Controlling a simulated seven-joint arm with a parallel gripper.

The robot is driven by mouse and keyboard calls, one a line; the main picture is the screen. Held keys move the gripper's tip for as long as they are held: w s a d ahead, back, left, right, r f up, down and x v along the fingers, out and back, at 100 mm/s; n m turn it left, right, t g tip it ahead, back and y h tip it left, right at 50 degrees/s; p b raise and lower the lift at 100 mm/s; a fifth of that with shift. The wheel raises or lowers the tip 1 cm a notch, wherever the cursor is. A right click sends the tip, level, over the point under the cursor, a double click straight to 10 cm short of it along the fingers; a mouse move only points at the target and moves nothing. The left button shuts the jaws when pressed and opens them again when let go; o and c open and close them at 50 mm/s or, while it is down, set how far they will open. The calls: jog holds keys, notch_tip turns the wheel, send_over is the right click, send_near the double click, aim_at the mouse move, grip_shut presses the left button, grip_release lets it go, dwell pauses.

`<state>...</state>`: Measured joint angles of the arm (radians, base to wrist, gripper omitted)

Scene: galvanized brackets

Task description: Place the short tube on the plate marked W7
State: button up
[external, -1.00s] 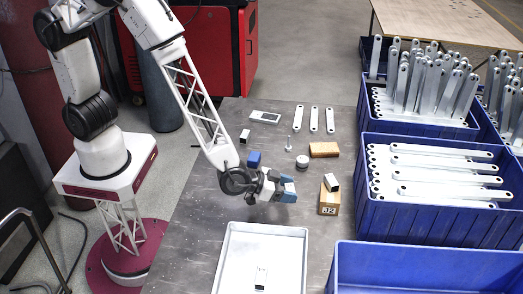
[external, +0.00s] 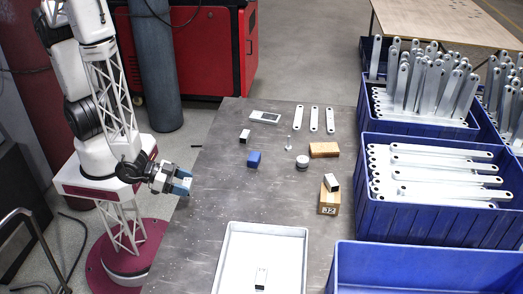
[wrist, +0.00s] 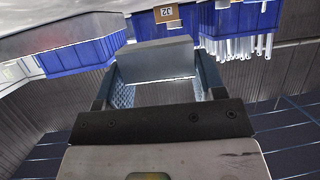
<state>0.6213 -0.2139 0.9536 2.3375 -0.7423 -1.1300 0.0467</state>
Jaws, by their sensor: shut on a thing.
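My gripper (external: 184,182), with blue fingers, is shut on a plain grey box-shaped piece (wrist: 155,58) that looks like a short tube. It holds the piece above the left edge of the table, and the piece fills the space between the fingers in the wrist view. Similar short tubes lie at the back left of the table (external: 244,136), on a wooden block (external: 331,183) and in the white tray (external: 261,278). A flat grey plate (external: 265,117) with a paler area lies at the back. I cannot read a W7 mark anywhere.
A blue block (external: 254,159), a round grey piece (external: 302,162), an upright bolt (external: 290,144), a brown block (external: 324,149) and three flat bars (external: 314,119) stand around the table. The numbered wooden block (external: 328,204) is at right. Blue bins (external: 430,215) line the right side. The left-middle table is clear.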

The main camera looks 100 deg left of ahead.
aim_at(192, 184)
jog(key=s+a, duration=0.5)
jog(key=s, duration=0.5)
jog(key=shift+s+a, duration=0.2)
jog(key=shift+s, duration=0.15)
jog(key=w+d, duration=0.1)
jog(key=w, duration=0.3)
jog(key=w+d+f, duration=0.1)
jog(key=w, duration=0.3)
jog(key=w+d, duration=0.2)
jog(key=w, duration=0.2)
jog(key=shift+w+f, duration=0.15)
jog(key=shift+w, duration=0.25)
jog(key=shift+w, duration=0.1)
jog(key=shift+w+d, duration=0.1)
jog(key=shift+w, duration=0.15)
jog(key=shift+w+d+f, duration=0.3)
jog(key=shift+w+f, duration=0.3)
jog(key=shift+w, duration=0.3)
jog(key=shift+f, duration=1.05)
jog(key=shift+f, duration=0.1)
